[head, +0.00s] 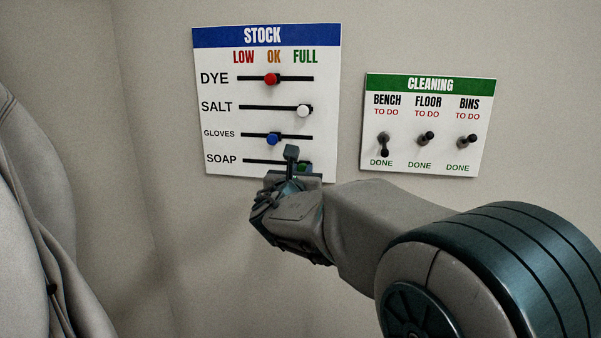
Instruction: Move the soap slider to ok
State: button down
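The white STOCK board (222,123) hangs on the wall with LOW, OK and FULL columns. The soap track (262,161) is its bottom row. A green soap knob (303,167) shows near the right end of that track, under FULL, partly hidden by my gripper. My gripper (298,165) is at the board's lower edge, with a finger just left of the green knob. I cannot tell whether it touches the knob or how far apart the fingers are.
On the board, the red dye knob (271,79) and blue gloves knob (272,139) are under OK; the white salt knob (303,111) is under FULL. A CLEANING board (400,160) with three switches hangs to the right, above my arm. Grey draped cloth (35,220) is at left.

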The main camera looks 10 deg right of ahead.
jog(key=w+a, duration=0.1)
jog(key=a, duration=0.3)
jog(key=w+a, duration=0.1)
jog(key=a, duration=0.1)
jog(key=shift+w+a, duration=0.3)
jog(key=shift+w, duration=0.05)
jog(key=c, duration=1.2)
grip_release()
jog(key=shift+c, duration=0.2)
jog(key=shift+s, duration=0.1)
jog(key=v, duration=1.3)
jog(key=shift+s+a+b, duration=0.2)
jog(key=shift+s+b, duration=0.1)
jog(key=shift+s, duration=0.05)
jog(key=shift+f, duration=0.1)
